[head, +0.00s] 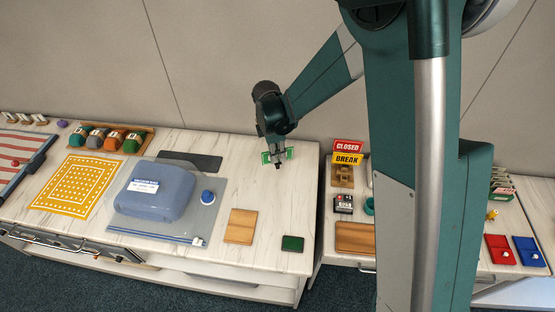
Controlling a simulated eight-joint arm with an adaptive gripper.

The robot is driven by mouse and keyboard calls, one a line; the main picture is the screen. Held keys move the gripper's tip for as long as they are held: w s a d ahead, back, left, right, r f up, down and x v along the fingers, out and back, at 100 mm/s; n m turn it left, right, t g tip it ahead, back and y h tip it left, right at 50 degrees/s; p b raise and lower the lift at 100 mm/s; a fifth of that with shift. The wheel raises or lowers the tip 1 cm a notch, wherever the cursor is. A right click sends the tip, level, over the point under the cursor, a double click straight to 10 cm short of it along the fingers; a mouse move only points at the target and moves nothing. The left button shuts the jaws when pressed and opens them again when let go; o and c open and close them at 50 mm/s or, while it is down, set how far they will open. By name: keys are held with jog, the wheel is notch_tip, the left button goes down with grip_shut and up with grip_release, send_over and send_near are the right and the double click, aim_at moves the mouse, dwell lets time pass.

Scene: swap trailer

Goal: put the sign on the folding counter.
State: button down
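My gripper (278,163) hangs above the back right part of the left marble-topped counter (215,147). It appears shut on a small green sign (289,153) with a pale border, which shows on both sides of the fingers. The sign's lettering is too small to read. I cannot tell whether the sign touches the counter top. A red CLOSED sign (347,146) and a yellow BREAK sign (347,159) stand in a wooden rack (343,178) on the right counter. I cannot tell for certain which counter is the folding one.
A blue-grey covered machine (150,205) stands left of the gripper, with a dark flat pad (190,161) behind it. A wooden board (240,226) and green pad (292,243) lie in front. Bare marble surrounds the gripper. My arm hides part of the right counter.

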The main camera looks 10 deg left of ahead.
jog(key=shift+f, duration=1.15)
jog(key=shift+f, duration=0.25)
jog(key=c, duration=2.7)
grip_release()
jog(key=shift+r, duration=0.1)
jog(key=shift+r, duration=0.2)
jog(key=shift+s+a+r, duration=0.1)
jog(key=shift+a+r, duration=0.1)
jog(key=shift+r, duration=1.75)
jog(key=shift+s+a+r, duration=0.1)
jog(key=shift+a+r, duration=0.15)
jog(key=shift+r, duration=1.75)
jog(key=shift+s+a+r, duration=0.1)
jog(key=shift+a+r, duration=0.1)
jog(key=shift+r, duration=1.75)
